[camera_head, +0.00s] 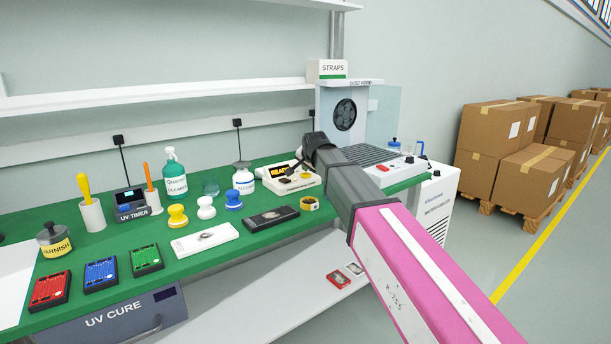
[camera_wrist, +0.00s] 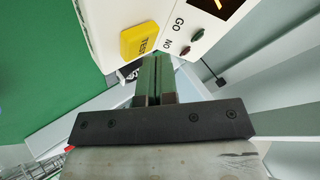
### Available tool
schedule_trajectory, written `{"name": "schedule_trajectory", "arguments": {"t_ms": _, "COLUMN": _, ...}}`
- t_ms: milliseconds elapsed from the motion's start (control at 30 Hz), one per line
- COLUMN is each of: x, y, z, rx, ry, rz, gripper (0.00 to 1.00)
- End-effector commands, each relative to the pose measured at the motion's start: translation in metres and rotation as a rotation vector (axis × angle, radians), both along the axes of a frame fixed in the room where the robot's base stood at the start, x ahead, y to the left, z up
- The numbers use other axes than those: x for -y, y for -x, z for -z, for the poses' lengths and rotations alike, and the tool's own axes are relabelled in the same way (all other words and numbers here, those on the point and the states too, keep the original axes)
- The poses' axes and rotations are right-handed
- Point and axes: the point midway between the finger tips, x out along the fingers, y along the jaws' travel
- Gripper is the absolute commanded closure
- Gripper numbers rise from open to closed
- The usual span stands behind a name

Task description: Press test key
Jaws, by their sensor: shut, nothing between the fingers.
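The test key is a yellow square button marked TEST (camera_wrist: 139,41) on a white tester (camera_wrist: 103,22) in the wrist view. Beside it on the panel are a green lamp marked GO (camera_wrist: 197,34), a red lamp marked NO (camera_wrist: 185,51) and a dark display with orange marks. My gripper (camera_wrist: 156,60) is shut and empty, its tips just below the key in the picture. Whether they touch it I cannot tell. In the head view the tester (camera_head: 291,181) stands on the green bench, with an orange-lit display, partly hidden by my gripper.
The green bench (camera_head: 190,262) holds an alcohol bottle (camera_head: 243,181), a yellow tape roll (camera_head: 309,203), a black tray (camera_head: 272,218) and several stamps near the tester. A fan unit (camera_head: 345,114) with a grey grille stands to the right. A shelf (camera_head: 150,97) runs above.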

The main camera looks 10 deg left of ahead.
Motion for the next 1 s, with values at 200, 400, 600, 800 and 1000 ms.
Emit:
{"name": "schedule_trajectory", "arguments": {"t_ms": 200, "x": 0.0, "y": 0.0, "z": 0.0012, "rx": 0.0, "ry": 0.0, "rz": 0.0, "gripper": 1.0}}
{"name": "schedule_trajectory", "arguments": {"t_ms": 400, "x": 0.0, "y": 0.0001, "z": 0.0033, "rx": 0.0, "ry": 0.0, "rz": 0.0, "gripper": 1.0}}
{"name": "schedule_trajectory", "arguments": {"t_ms": 600, "x": 0.0, "y": 0.0, "z": 0.0053, "rx": 0.0, "ry": 0.0, "rz": 0.0, "gripper": 1.0}}
{"name": "schedule_trajectory", "arguments": {"t_ms": 800, "x": 0.0, "y": 0.0, "z": 0.0075, "rx": 0.0, "ry": 0.0, "rz": 0.0, "gripper": 1.0}}
{"name": "schedule_trajectory", "arguments": {"t_ms": 1000, "x": 0.0, "y": 0.0001, "z": 0.0093, "rx": -0.001, "ry": 0.001, "rz": 0.0, "gripper": 1.0}}
